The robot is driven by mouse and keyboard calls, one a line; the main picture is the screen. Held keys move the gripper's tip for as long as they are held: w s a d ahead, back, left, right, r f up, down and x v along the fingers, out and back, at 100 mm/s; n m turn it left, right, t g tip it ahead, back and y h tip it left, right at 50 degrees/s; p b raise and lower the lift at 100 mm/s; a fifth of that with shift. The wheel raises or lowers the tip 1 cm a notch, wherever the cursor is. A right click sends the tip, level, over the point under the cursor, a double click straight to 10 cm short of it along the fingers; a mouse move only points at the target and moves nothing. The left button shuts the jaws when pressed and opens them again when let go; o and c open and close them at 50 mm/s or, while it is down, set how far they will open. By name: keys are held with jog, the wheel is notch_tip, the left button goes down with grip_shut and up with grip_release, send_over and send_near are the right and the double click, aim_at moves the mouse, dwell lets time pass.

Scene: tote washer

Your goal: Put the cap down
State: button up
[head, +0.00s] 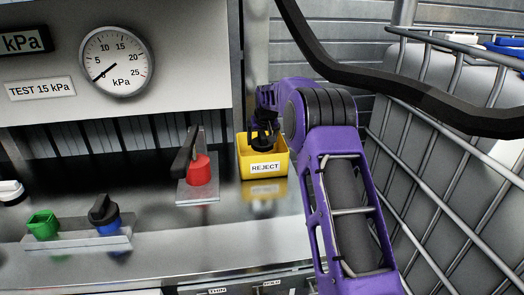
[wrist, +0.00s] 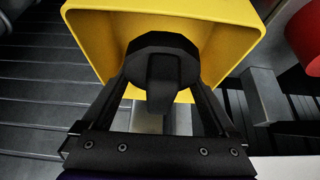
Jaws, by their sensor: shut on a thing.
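A black cap (wrist: 160,62) with a raised ridge sits between the two fingers of my gripper (wrist: 160,85) in the wrist view. My gripper is shut on it. The yellow bin (head: 265,171) labelled REJECT stands on the steel counter in the head view. The cap also shows in the head view (head: 263,142), at the opening of this bin. In the wrist view the yellow bin (wrist: 90,35) surrounds the cap on the far side. I cannot tell whether the cap touches the bin floor.
A red fixture with a black lever (head: 199,168) stands left of the bin. A green part (head: 42,224) and a blue part with a black knob (head: 106,222) stand on the counter farther left. A pressure gauge (head: 117,62) hangs above. A wire cage (head: 450,150) lies to the right.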

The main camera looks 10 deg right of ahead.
aim_at(264, 139)
notch_tip(264, 139, down, 6)
jog(key=shift+r, duration=0.1)
dwell(0.4)
jog(key=shift+f+b, duration=0.55)
jog(key=shift+f, duration=0.1)
jog(key=o, duration=1.2)
jog(key=shift+c, duration=0.2)
jog(key=shift+r+p, duration=0.5)
jog(key=shift+r, duration=0.1)
jog(key=v, duration=1.2)
